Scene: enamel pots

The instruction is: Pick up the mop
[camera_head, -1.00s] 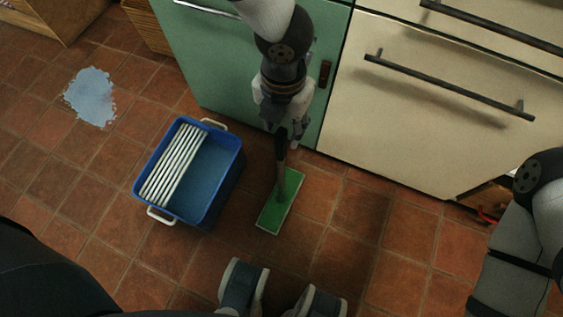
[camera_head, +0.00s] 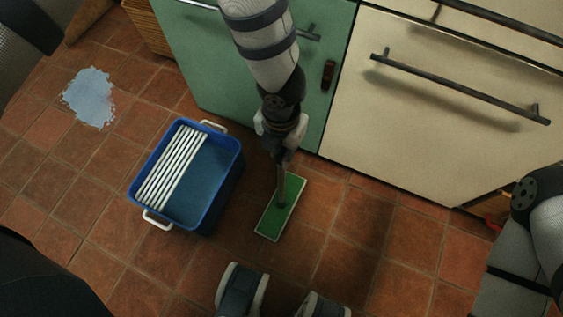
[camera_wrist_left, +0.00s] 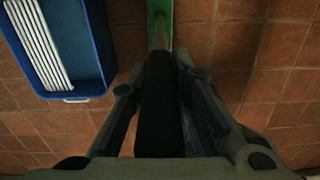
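The mop (camera_head: 288,198) has a flat green head with a pale edge, resting on the tiled floor to the right of the bucket. Its handle rises into my left gripper (camera_head: 281,153), which comes down from above. In the left wrist view, the mop's dark handle (camera_wrist_left: 160,112) runs between the two fingers of my left gripper (camera_wrist_left: 160,65). The fingers converge on the handle from both sides and look closed on it, with the green head beyond. The upper part of the handle is hidden by the gripper and arm. My right gripper is out of view.
A blue bucket (camera_head: 233,178) with a white slatted wringer (camera_head: 172,167) stands close left of the mop. A pale blue puddle (camera_head: 90,97) lies farther left. Green (camera_head: 225,75) and cream (camera_head: 430,130) cabinets close off the back.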

